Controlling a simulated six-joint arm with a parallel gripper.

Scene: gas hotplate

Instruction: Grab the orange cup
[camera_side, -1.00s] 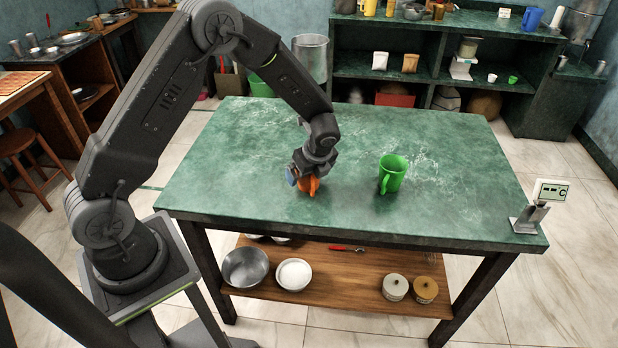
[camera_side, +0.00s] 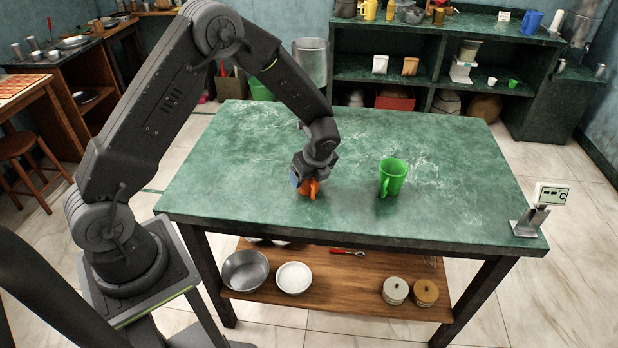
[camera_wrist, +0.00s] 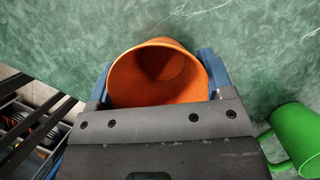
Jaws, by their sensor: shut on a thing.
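The orange cup (camera_side: 309,188) is on or just above the green tabletop, mostly hidden by my gripper in the side view. In the wrist view the orange cup (camera_wrist: 160,72) shows its open mouth between the two blue fingers. My gripper (camera_side: 308,183) points down and is shut on the cup, one finger on either side of it (camera_wrist: 158,80). I cannot tell whether the cup's base touches the table.
A green cup (camera_side: 392,177) stands upright on the table (camera_side: 450,190) to the right of my gripper; it also shows at the wrist view's lower right (camera_wrist: 297,138). A small display on a stand (camera_side: 540,208) is at the right front corner. The rest of the tabletop is clear.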

